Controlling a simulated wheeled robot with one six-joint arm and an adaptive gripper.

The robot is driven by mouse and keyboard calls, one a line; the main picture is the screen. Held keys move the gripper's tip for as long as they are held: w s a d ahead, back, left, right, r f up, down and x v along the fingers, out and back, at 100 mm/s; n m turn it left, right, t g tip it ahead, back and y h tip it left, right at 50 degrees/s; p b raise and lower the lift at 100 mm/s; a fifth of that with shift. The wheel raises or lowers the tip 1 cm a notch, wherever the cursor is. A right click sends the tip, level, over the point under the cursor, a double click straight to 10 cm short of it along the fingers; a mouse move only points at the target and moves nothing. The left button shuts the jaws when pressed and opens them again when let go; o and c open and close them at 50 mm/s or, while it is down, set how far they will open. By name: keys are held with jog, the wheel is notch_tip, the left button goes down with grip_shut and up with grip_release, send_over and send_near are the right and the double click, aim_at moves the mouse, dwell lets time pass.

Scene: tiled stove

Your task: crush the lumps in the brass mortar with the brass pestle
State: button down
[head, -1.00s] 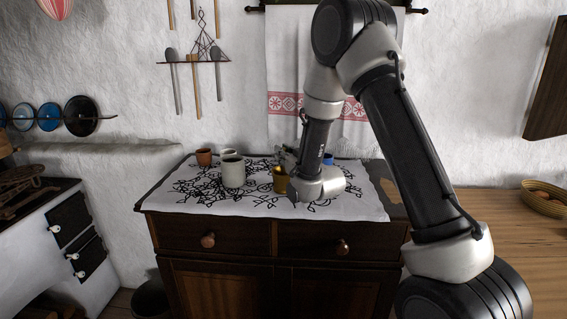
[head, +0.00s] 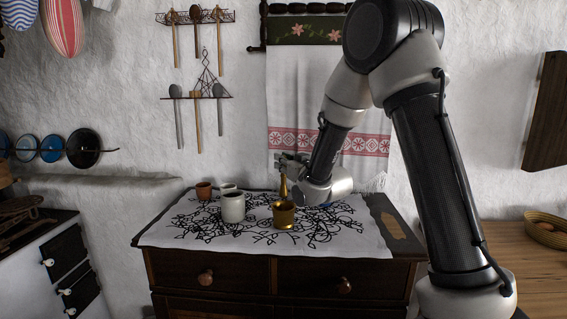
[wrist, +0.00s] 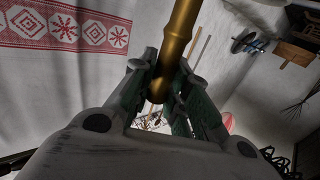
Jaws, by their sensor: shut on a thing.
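The brass mortar (head: 283,216) stands upright on the patterned cloth on the dresser. My gripper (head: 290,159) is above the mortar and shut on the brass pestle (head: 283,184). In the head view the pestle hangs roughly upright, with its lower end at or just above the mortar's mouth; I cannot tell whether it is inside. In the wrist view the pestle (wrist: 181,35) runs between the two fingers of my gripper (wrist: 165,82). The lumps inside the mortar cannot be seen.
A pale mug (head: 232,208) stands left of the mortar. A brown cup (head: 204,191) and another small light cup (head: 228,187) are behind it. The dresser top's front cloth (head: 200,238) is clear. A red-patterned towel (head: 300,90) hangs on the wall behind.

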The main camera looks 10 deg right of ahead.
aim_at(285, 182)
jog(key=shift+f, duration=3.4)
jog(key=shift+f, duration=1.45)
jog(key=shift+r, duration=1.5)
jog(key=shift+f, duration=1.4)
jog(key=shift+r, duration=0.1)
jog(key=shift+r, duration=1.3)
